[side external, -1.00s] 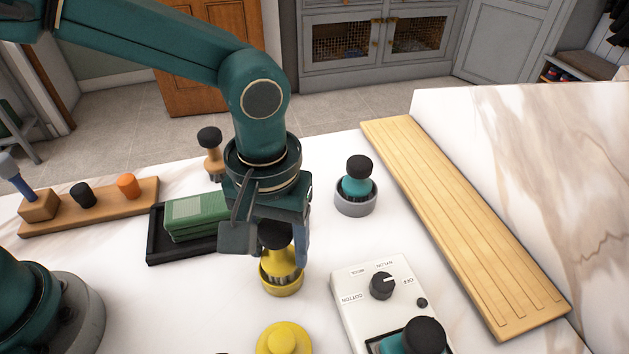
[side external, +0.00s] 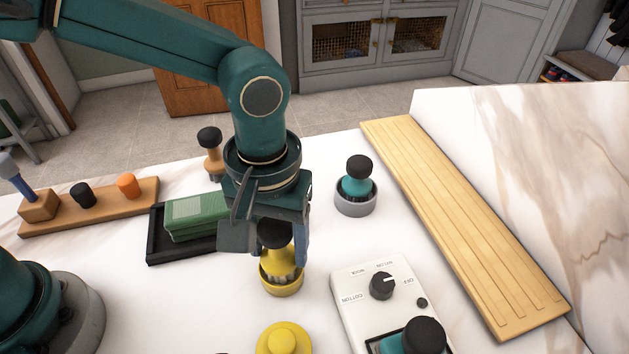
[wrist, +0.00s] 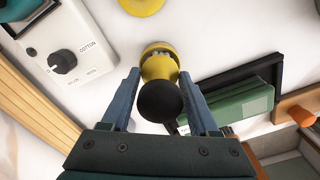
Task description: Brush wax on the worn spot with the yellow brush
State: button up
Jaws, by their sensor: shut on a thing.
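I cannot make out a worn spot in either view.
A teal brush (side external: 357,185) stands in a grey cup, right of my gripper. A white dial box (side external: 355,315) is at the front right, beside a long wooden board (side external: 460,220). A green block (side external: 192,219) in a black tray and a wooden peg rack (side external: 105,212) are at left.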

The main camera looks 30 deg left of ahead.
aim_at(268, 226)
jog(key=shift+r, duration=3.45)
jog(key=shift+s+a+f+m, duration=0.1)
jog(key=shift+s+m, duration=0.05)
jog(key=shift+m, duration=0.4)
jog(key=shift+s+a+m, duration=0.1)
jog(key=shift+s+m, duration=0.05)
jog(key=shift+m, duration=0.4)
jog(key=w+a+r, duration=0.1)
jog(key=a+r, duration=0.1)
jog(key=a, duration=0.8)
jog(key=w+a+r, duration=0.1)
jog(key=a+r, duration=0.2)
jog(key=a, duration=0.8)
jog(key=shift+a+m, duration=0.3)
jog(key=shift+m, duration=0.1)
jog(key=shift+w+r, duration=0.1)
jog(key=shift+w, duration=0.05)
